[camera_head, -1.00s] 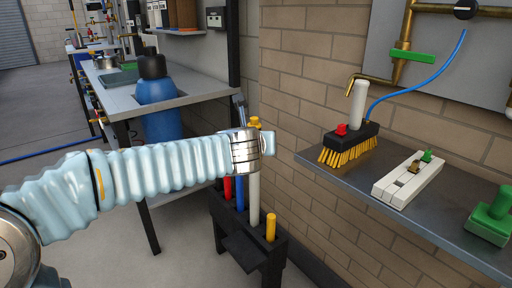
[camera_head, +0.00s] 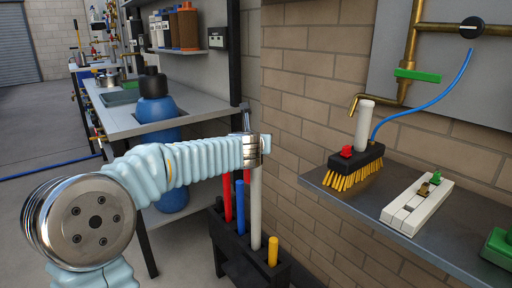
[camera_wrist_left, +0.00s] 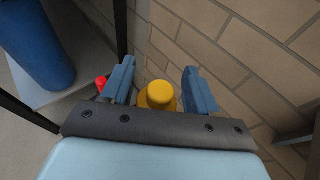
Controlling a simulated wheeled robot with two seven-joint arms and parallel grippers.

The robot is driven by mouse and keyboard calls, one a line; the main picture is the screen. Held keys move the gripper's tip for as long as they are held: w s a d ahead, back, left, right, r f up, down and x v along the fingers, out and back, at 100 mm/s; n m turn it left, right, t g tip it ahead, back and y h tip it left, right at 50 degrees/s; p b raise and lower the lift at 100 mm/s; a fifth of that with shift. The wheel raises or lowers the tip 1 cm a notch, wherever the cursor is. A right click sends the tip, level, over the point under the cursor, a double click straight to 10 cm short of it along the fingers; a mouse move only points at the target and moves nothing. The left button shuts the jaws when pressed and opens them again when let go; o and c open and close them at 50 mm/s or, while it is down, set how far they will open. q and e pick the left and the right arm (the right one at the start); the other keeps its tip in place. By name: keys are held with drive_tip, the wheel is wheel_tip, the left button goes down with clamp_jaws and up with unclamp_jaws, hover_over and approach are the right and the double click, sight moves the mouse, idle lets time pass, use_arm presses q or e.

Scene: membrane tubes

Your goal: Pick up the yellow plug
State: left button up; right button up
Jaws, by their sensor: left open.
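The yellow plug (camera_wrist_left: 160,95) shows in the left wrist view as a round cap above a wider base. It lies between the two blue fingers of my left gripper (camera_wrist_left: 159,72), with a gap on each side. My left gripper is open and its fingers do not touch the plug. In the head view the gripper (camera_head: 247,121) is mostly hidden behind my wrist, with a bit of one finger showing above it. The plug is hidden there. My right gripper is not in view.
A black rack (camera_head: 238,245) below holds red, blue, white and short yellow tubes. A brick wall (camera_head: 310,90) is close on the right. A grey shelf (camera_head: 345,200) carries a brush (camera_head: 355,168) and a white block (camera_head: 417,205). A blue bottle (camera_head: 157,100) stands left.

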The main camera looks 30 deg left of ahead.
use_arm(q)
drive_tip(key=shift+w, duration=0.2)
drive_tip(key=shift+f, duration=0.1)
clamp_jaws()
